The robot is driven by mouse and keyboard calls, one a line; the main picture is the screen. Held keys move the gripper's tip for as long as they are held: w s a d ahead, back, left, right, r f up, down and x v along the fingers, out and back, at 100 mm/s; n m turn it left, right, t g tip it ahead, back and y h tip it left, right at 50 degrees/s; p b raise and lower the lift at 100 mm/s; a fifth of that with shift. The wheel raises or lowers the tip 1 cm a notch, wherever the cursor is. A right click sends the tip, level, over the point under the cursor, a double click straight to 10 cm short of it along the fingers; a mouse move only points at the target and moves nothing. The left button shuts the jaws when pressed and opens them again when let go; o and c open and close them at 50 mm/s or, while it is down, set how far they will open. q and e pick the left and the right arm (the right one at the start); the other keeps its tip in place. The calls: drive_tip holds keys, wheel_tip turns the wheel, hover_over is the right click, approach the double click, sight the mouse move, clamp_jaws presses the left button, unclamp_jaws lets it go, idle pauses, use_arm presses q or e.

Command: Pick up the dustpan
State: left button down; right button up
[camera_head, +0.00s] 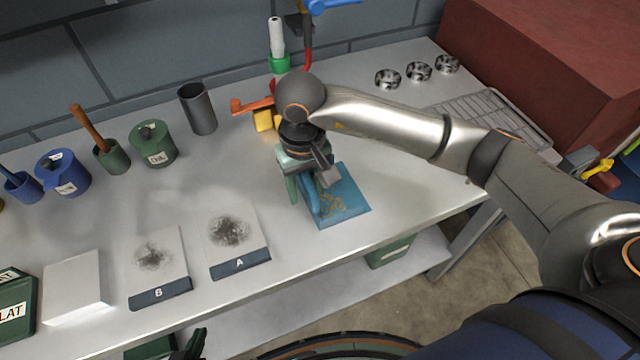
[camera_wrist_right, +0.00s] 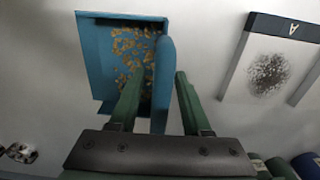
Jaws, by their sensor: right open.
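The blue dustpan (camera_head: 349,196) lies on the grey bench, with brownish-yellow crumbs in its pan. In the right wrist view the dustpan (camera_wrist_right: 96,62) has its rounded handle (camera_wrist_right: 163,75) pointing toward my gripper. My right gripper (camera_head: 304,197) is over the handle side, pointing down. In the wrist view its two green fingers (camera_wrist_right: 158,72) are apart, one on each side of the handle; I cannot tell whether they touch it. My left gripper (camera_head: 192,344) shows only partly at the bottom edge, below the bench front; its jaws are unclear.
Cards A (camera_head: 236,242) and B (camera_head: 158,268) with dark smudges lie left of the dustpan. A dark cup (camera_head: 198,108) and a green canister (camera_head: 153,144) stand farther back. A yellow block (camera_head: 263,121) is behind my right gripper. A wire rack (camera_head: 480,115) lies at the right.

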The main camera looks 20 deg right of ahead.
drive_tip(key=shift+f, duration=0.35)
drive_tip(key=shift+c, duration=0.3)
clamp_jaws()
idle(0.9)
